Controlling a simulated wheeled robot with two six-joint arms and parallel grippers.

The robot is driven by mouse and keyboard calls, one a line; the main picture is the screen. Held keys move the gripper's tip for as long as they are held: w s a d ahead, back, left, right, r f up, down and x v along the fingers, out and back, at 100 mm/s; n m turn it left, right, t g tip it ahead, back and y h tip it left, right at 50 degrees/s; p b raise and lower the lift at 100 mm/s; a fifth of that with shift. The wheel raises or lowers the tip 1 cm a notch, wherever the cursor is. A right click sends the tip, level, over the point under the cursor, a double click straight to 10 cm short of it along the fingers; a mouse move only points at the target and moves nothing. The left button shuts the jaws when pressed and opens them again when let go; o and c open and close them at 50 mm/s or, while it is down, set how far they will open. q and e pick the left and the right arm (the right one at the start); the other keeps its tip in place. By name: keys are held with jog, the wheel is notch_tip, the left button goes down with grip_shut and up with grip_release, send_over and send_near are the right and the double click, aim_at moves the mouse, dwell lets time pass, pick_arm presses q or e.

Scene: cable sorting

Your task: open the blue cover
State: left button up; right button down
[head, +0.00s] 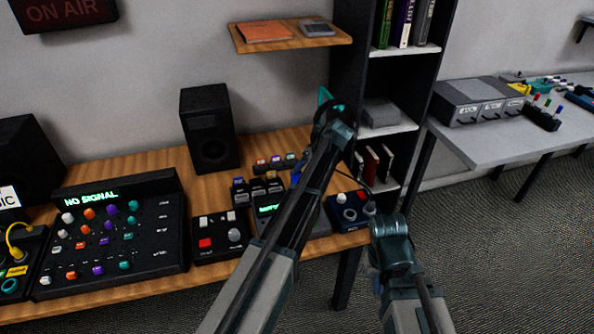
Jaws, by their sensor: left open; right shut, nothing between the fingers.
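I cannot clearly make out a blue cover. A dark blue box (348,226) with a white knob and a red part sits at the table's right end. A small blue piece (295,178) shows beside my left arm, partly hidden by it; I cannot tell what it belongs to. My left gripper (326,104) is open, beyond the far end of my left arm, in front of the dark shelf unit. My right gripper (369,196) is shut and empty, close to the right side of the dark blue box. I cannot tell whether it touches the box.
The wooden table (160,172) holds a mixer panel (150,245), a black box with a red button (219,238), several small switch units and a black speaker (209,130). The dark shelf unit (349,50) stands behind. A grey table (480,142) is at right.

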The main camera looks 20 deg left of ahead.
pick_arm(q)
jog(key=p+v, duration=0.6)
jog(key=v, duration=0.2)
jog(key=shift+r, duration=0.25)
pick_arm(e)
notch_tip(320, 180, up, 7)
jog(key=shift+r, duration=0.15)
pick_arm(q)
jog(key=shift+s+d, duration=0.1)
jog(key=shift+d, duration=0.05)
jog(key=shift+c, duration=0.2)
